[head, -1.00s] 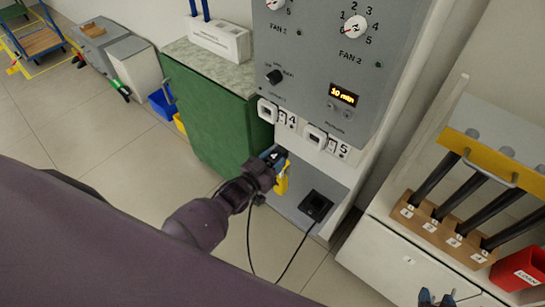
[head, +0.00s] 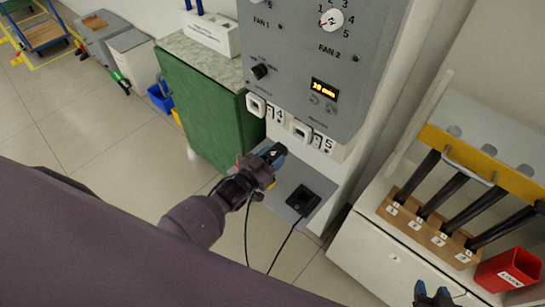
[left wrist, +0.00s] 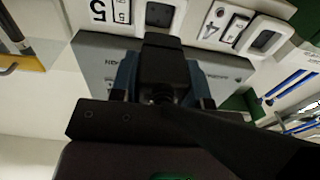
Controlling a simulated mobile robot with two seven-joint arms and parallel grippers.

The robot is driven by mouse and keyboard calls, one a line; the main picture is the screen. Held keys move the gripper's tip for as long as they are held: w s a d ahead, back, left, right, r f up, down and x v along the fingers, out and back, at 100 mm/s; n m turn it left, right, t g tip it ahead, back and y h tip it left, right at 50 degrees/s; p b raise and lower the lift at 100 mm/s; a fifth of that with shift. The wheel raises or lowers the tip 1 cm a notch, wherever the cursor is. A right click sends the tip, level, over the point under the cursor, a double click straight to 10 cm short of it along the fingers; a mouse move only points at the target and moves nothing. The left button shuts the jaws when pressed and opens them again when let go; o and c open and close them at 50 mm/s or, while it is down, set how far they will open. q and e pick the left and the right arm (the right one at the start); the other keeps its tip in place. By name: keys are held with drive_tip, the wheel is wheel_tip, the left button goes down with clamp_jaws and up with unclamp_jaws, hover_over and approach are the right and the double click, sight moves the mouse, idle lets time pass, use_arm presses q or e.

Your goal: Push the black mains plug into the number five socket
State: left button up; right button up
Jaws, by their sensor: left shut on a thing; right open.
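My left gripper (head: 273,156) is shut on the black mains plug (left wrist: 163,62), which sits between its blue fingers in the left wrist view. The number five socket (head: 302,131) is on the white strip under the grey panel, marked by a "5" label (head: 328,144). In the head view the gripper is below and left of this socket, apart from it. In the left wrist view the socket (left wrist: 160,14) shows just beyond the plug; the plug's front face is hidden. My right gripper (head: 433,294) is open and empty at the bottom right.
The number four socket (head: 256,105) is left of number five. A black box (head: 302,200) with a cable (head: 284,247) is on the grey lower plate. A green cabinet (head: 205,110) stands left. A wooden rod rack (head: 432,232) and red bin (head: 510,269) are right.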

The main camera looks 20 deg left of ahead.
use_arm(q)
drive_tip(key=shift+b+x, duration=0.95)
drive_tip(key=shift+x, duration=2)
drive_tip(key=shift+b+x, duration=0.4)
drive_tip(key=shift+x, duration=1.15)
idle(0.6)
drive_tip(key=o, duration=1.1)
drive_tip(key=shift+w, duration=0.1)
drive_tip(key=shift+f, duration=0.1)
